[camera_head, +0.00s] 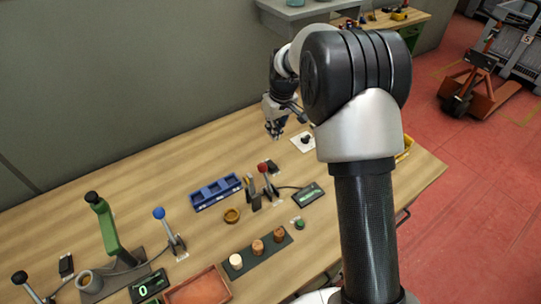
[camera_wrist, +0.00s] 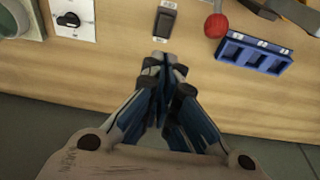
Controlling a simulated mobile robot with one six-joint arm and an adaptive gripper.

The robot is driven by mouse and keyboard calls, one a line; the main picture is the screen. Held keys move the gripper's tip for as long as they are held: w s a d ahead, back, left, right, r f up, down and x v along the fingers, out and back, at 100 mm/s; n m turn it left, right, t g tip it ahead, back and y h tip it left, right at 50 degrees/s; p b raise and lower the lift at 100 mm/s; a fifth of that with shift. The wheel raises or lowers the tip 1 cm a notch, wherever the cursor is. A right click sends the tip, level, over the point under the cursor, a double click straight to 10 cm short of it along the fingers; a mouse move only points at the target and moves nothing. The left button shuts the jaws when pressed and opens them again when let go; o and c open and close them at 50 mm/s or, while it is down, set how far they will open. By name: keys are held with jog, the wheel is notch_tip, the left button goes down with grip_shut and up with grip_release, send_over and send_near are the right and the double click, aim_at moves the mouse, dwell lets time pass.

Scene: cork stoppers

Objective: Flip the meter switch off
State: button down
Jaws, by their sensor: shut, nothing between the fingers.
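My gripper (camera_head: 275,132) is shut and empty, above the back of the wooden table near the wall. In the wrist view its closed fingertips (camera_wrist: 161,62) point at a small dark rocker switch (camera_wrist: 163,22) on the table, apart from it in the picture. A white plate with a black rotary knob (camera_wrist: 73,18) lies to the left there; the head view shows this plate (camera_head: 304,142) right of my gripper. A dark display box (camera_head: 308,195) stands farther forward. No label is readable, so I cannot tell which switch is the meter's, nor its position.
A blue compartment tray (camera_head: 216,192) and a red-knobbed lever (camera_head: 263,168) stand near my gripper. A green lever press (camera_head: 105,225), a blue-knobbed lever (camera_head: 160,214) and another display (camera_head: 148,287) are at the left. Cork stoppers (camera_head: 257,247) stand on a dark strip in front.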

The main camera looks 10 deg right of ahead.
jog(key=shift+f, duration=0.1)
jog(key=b, duration=0.4)
send_near(272, 165)
jog(key=w+f, duration=0.1)
jog(key=f, duration=0.2)
jog(key=w+a+f, duration=0.1)
jog(key=f, duration=0.1)
jog(key=shift+w, duration=0.35)
jog(key=shift+f, duration=0.55)
jog(key=shift+s, duration=0.1)
jog(key=shift+s+d+f, duration=0.15)
jog(key=shift+s+f, duration=0.2)
jog(key=shift+f, duration=0.15)
jog(key=shift+s+r, duration=0.1)
jog(key=shift+w, duration=0.25)
